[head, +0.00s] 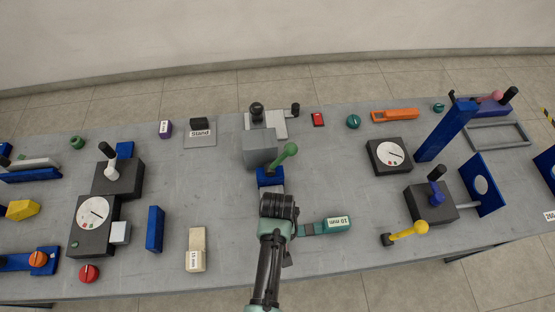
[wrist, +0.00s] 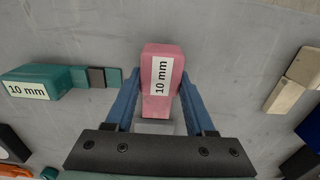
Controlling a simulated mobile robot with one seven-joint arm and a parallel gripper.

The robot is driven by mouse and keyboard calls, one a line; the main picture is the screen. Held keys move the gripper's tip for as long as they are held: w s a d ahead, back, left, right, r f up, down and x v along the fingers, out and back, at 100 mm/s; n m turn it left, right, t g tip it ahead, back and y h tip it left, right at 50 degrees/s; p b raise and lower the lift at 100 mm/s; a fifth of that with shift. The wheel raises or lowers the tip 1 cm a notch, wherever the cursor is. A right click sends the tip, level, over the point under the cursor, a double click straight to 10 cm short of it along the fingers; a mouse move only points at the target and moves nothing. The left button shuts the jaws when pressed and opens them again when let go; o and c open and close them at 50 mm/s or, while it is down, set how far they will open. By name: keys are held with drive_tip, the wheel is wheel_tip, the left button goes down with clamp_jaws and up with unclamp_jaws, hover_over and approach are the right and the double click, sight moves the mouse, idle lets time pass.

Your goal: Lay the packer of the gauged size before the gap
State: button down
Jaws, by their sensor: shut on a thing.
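A pink packer (wrist: 162,70) labelled "10 mm" stands between the two blue fingers of my gripper (wrist: 155,100) in the wrist view. The gripper is shut on it; a grey piece (wrist: 157,127) shows at its near end. In the head view my gripper (head: 278,212) hides the packer. A teal stepped piece (head: 325,226), also labelled "10 mm", lies just right of the gripper. A cream packer (head: 196,250) labelled "15 mm" lies to the left. Beyond the gripper stand a grey block (head: 260,147) and a blue piece with a green lever (head: 288,154). I cannot make out the gap.
Black dial boxes (head: 94,222) stand at left and right (head: 390,155). A blue bar (head: 155,229) lies left of the cream packer. A yellow-handled lever (head: 408,232) and a black box (head: 431,203) stand to the right. Bare table (head: 220,190) lies left of my gripper.

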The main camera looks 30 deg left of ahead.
drive_tip(key=shift+f+b, duration=0.45)
drive_tip(key=shift+f, duration=0.2)
idle(0.5)
drive_tip(key=shift+c, duration=0.8)
unclamp_jaws()
drive_tip(key=shift+r, duration=0.1)
wheel_tip(320, 180, up, 13)
